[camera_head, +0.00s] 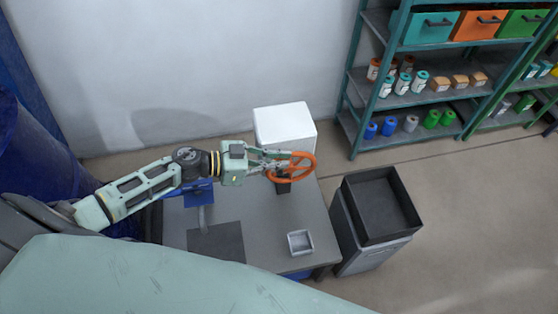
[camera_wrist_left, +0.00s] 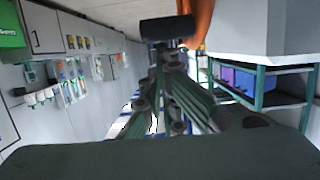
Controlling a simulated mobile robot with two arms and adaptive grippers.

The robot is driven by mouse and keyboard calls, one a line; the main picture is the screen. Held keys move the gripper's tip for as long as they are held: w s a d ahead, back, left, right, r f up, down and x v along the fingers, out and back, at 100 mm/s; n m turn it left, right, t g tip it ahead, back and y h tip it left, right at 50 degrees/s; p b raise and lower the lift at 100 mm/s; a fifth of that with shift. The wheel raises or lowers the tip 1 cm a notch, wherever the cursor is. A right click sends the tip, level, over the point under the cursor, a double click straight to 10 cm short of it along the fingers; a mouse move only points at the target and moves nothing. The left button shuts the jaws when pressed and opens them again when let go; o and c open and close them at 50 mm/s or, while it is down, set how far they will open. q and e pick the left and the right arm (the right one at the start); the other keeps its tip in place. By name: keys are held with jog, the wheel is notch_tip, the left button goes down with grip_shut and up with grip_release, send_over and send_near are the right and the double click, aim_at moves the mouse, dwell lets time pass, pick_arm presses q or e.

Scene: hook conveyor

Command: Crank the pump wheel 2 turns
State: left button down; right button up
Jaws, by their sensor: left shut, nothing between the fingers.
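The orange pump wheel (camera_head: 312,167) stands over the grey worktable on a dark mount. My left gripper (camera_head: 284,160) reaches in from the left, with its fingertips at the wheel's left and upper part. In the left wrist view the fingers (camera_wrist_left: 168,52) are closed together with nothing between them. A dark cylindrical piece (camera_wrist_left: 167,27), which looks like the wheel's handle, is just beyond the tips. Part of the orange wheel (camera_wrist_left: 204,22) is right of the tips. I cannot tell whether the fingers touch the wheel. My right gripper is in neither view.
The worktable (camera_head: 262,238) carries a small grey tray (camera_head: 300,242) and a dark flat plate (camera_head: 216,243). A white box (camera_head: 285,122) stands behind the wheel. A black bin (camera_head: 383,207) on a grey cabinet stands right of the table. Shelves (camera_head: 440,95) stand further back.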

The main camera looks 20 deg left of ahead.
pick_arm(q)
jog(key=shift+s+a+f+b, duration=0.15)
jog(key=shift+f+b, duration=0.15)
jog(key=shift+b, duration=0.35)
jog(key=shift+a+t+h, duration=0.1)
jog(key=shift+t+h, duration=0.2)
jog(key=shift+h, duration=0.1)
jog(key=s+a+f+t+h+b, duration=0.3)
jog(key=f+b, duration=0.7)
jog(key=b, duration=0.8)
jog(key=shift+s+a+h, duration=0.45)
jog(key=shift+a+h, duration=0.35)
jog(key=shift+a, duration=0.6)
jog(key=shift+r, duration=0.1)
